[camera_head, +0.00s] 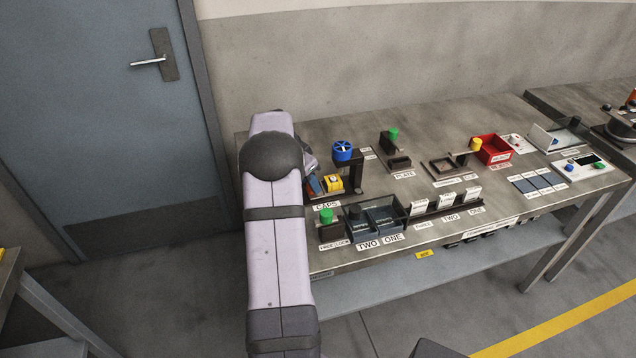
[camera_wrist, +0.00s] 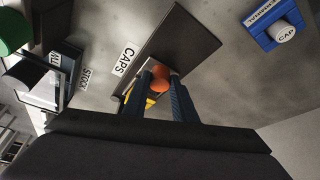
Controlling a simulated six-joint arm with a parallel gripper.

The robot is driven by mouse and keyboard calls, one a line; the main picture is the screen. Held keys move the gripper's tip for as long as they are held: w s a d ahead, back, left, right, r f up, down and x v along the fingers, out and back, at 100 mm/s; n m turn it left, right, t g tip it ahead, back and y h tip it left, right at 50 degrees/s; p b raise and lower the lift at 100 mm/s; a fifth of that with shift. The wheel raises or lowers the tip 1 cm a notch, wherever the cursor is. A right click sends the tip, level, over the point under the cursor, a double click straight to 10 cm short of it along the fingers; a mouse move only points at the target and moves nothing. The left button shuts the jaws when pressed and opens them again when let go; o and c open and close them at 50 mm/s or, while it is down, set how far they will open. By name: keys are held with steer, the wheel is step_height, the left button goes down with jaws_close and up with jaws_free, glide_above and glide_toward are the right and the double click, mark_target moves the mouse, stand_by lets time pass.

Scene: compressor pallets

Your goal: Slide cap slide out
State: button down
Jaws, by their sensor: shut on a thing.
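The cap slide station (camera_head: 352,182), marked CAPS, stands at the left end of the bench, with a yellow block (camera_head: 333,182) on it. In the wrist view a dark flat plate (camera_wrist: 184,45) lies beside the CAPS label (camera_wrist: 126,58). My gripper (camera_wrist: 158,82) is shut on an orange rounded knob (camera_wrist: 160,76) at the near edge of this plate. A bit of yellow (camera_wrist: 150,101) shows behind the fingers. In the head view my arm hides most of the gripper. The slide's inner part is hidden by the fingers.
A green-knobbed block (camera_head: 326,215) and dark bins (camera_head: 375,219) sit in front. A red bin (camera_head: 493,150) is farther right.

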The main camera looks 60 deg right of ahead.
steer(key=w+a+b, duration=0.1)
steer(key=w+a, duration=0.4)
steer(key=shift+w+a+b, duration=0.25)
steer(key=shift+w+b, duration=0.05)
steer(key=c, duration=1.5)
jaws_free()
steer(key=shift+w+a, duration=0.1)
steer(key=shift+o, duration=0.2)
steer(key=s+v, duration=0.1)
steer(key=v, duration=0.6)
steer(key=shift+w+r+b, duration=0.15)
steer(key=shift+w+b, duration=0.3)
